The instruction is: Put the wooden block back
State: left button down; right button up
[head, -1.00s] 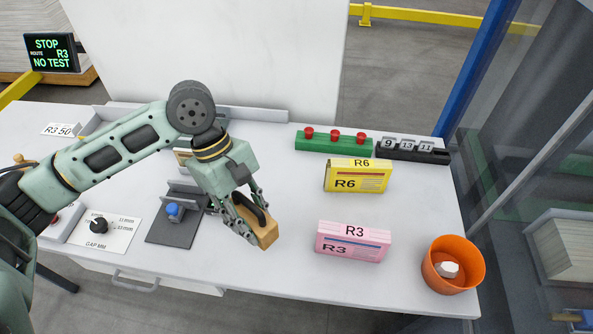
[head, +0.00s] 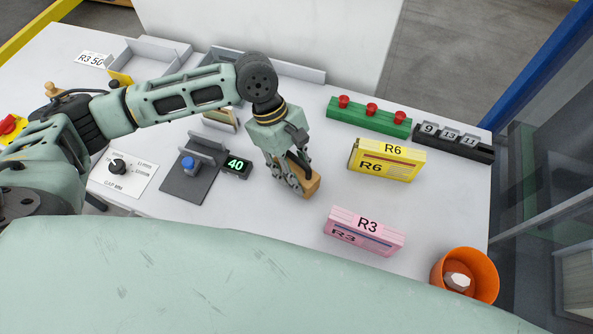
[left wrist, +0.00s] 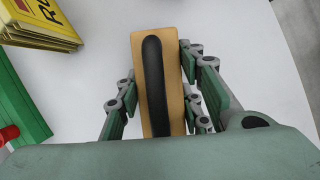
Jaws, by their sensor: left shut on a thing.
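The wooden block (head: 312,186) is tan with a black strip along its top. In the head view it is at the middle of the white table, left of the pink R3 stack. My left gripper (head: 297,178) is shut on it, with fingers on both sides. In the left wrist view the block (left wrist: 174,60) stands lengthwise between the fingers of my left gripper (left wrist: 165,95). I cannot tell whether the block touches the table. My right gripper is not in view.
A yellow R6 stack (head: 385,161) and a pink R3 stack (head: 364,233) stand to the right. Behind are a green bar with red knobs (head: 368,117) and a number counter (head: 453,143). An orange bin (head: 465,276) stands front right.

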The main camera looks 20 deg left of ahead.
pick_arm(q)
jog(key=shift+f, duration=0.9)
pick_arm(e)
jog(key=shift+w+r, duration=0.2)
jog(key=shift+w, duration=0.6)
pick_arm(q)
jog(key=c, duration=1.6)
grip_release()
jog(key=shift+f, duration=0.1)
jog(key=o, duration=0.4)
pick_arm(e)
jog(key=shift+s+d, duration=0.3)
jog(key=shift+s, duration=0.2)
